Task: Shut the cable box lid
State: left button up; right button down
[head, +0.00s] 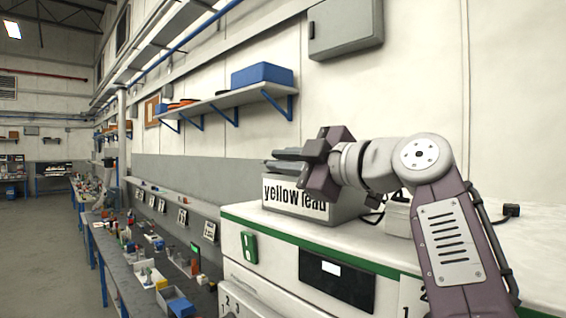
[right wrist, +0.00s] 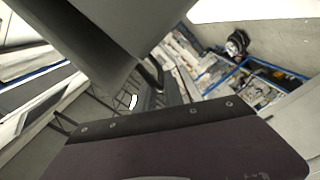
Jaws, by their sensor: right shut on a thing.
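The cable box (head: 287,197) is a light grey box with a "yellow lead" label on its front. It stands on the white top of the charging cabinet (head: 480,232). My right gripper (head: 310,165) is at the top of the box and shut on the grey lid (head: 282,167). The gripper hides much of the lid, so I cannot tell its exact angle. In the right wrist view a large grey surface (right wrist: 75,40), which looks like the lid, runs close in front of the gripper. My left gripper is not in view.
A black cable and plug (head: 511,210) lie at the right of the cabinet top. A wall shelf with a blue bin (head: 262,75) and a grey wall box (head: 345,27) are above. A long cluttered workbench (head: 150,262) runs along the left.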

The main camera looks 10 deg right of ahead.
jog(key=shift+f, duration=0.25)
jog(key=c, duration=1.7)
grip_release()
jog(key=shift+o, duration=0.9)
jog(key=shift+w+d, duration=0.15)
jog(key=shift+w, duration=0.15)
jog(key=b+v, duration=0.2)
jog(key=v, duration=0.7)
jog(key=shift+f, duration=0.1)
